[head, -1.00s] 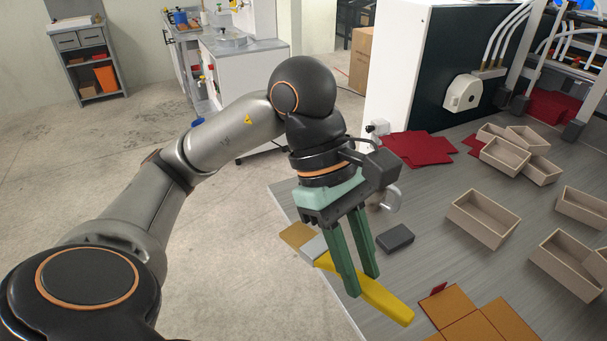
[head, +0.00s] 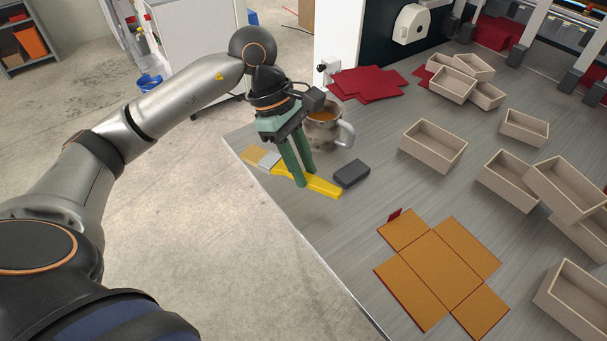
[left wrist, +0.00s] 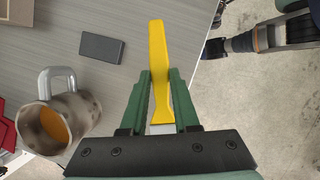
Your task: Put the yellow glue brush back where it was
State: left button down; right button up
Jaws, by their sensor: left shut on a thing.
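The yellow glue brush (head: 322,185) is held in my left gripper (head: 300,180), which is shut on it. Its handle points to the lower right in the head view, and its grey ferrule and tan bristles (head: 254,154) stick out to the left. In the left wrist view the brush (left wrist: 158,60) stands lengthwise between the green fingers (left wrist: 160,105). The brush is over the table's left edge area; I cannot tell whether it touches the surface. A mug of amber liquid (head: 322,132) stands just behind the gripper. My right gripper is not in view.
A dark grey block (head: 352,173) lies beside the brush handle. An orange-brown cross-shaped board (head: 440,262) lies flat at the front. Several open beige boxes (head: 432,147) stand on the right, and red sheets (head: 368,84) lie behind. The grey table (head: 330,240) is bare near the left edge.

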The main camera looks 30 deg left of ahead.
aim_at(304, 191)
pick_arm(q)
jog(key=shift+w+a+f, duration=0.15)
jog(key=shift+w+f, duration=0.3)
jog(key=shift+f, duration=0.05)
jog(key=shift+w+f+p, duration=0.15)
jog(key=shift+f+p, duration=0.2)
jog(key=shift+f, duration=1.35)
jog(key=shift+f, duration=0.1)
jog(key=shift+f, duration=0.15)
jog(key=c, duration=0.7)
grip_release()
jog(key=shift+a, duration=0.1)
jog(key=shift+o, duration=0.2)
jog(key=v, duration=1.2)
jog(key=shift+r, duration=0.25)
